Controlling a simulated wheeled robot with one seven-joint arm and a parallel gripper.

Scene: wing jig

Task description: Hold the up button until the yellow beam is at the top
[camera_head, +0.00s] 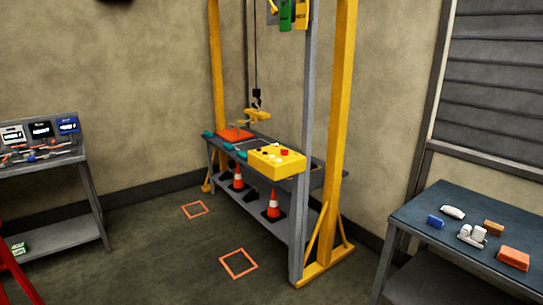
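A yellow control box (270,167) with several small buttons on its top is at the near end of the bench under the yellow gantry. One button is red (284,152); others look white or black, and they are too small to tell which is the up button. A short yellow beam (262,115) hangs level from a dark hook and cable, low above the bench and well below the top of the frame. My gripper is not in view.
The gantry (340,120) frames a grey bench with orange cones (273,205) on its lower shelf. A red plate (236,133) lies under the beam. Tables stand at left (85,185) and right (415,215). The floor in front, with orange squares (238,263), is clear.

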